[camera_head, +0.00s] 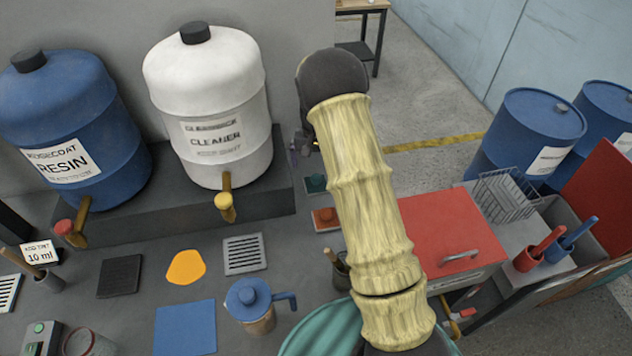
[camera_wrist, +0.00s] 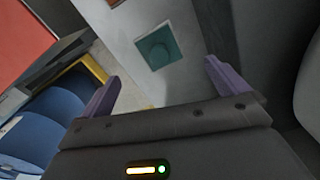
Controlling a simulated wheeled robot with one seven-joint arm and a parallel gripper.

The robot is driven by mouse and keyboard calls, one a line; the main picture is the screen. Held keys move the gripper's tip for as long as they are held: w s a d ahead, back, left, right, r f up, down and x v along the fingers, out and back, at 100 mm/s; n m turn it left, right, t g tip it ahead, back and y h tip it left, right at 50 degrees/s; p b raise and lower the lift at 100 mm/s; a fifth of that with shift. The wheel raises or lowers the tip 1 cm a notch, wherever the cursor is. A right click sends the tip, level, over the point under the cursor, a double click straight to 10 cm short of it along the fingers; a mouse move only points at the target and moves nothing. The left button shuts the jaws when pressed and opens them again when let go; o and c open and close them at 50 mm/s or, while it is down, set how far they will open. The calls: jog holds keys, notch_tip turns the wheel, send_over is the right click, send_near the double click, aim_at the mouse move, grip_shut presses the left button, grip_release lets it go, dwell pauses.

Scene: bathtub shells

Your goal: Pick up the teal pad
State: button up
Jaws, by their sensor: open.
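In the head view my gripper (camera_head: 303,146) is mostly hidden behind my arm, above and a little beyond the pad. The pad is apart from the fingers.
An orange-red pad (camera_head: 325,218) lies just in front of the teal one. The white cleaner drum (camera_head: 208,105) stands close on the left, with a yellow tap (camera_head: 225,205). A red-topped box (camera_head: 435,235) and blue drums (camera_head: 525,135) are to the right.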

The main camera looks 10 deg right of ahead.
aim_at(316, 177)
jog(key=shift+f+p, duration=0.3)
jog(key=shift+f, duration=1.6)
jog(key=shift+f, duration=0.15)
jog(key=shift+w+f+p, duration=0.2)
jog(key=shift+f+p, duration=1.05)
jog(key=shift+f, duration=1.2)
jog(key=shift+d, duration=0.1)
jog(key=c, duration=1.1)
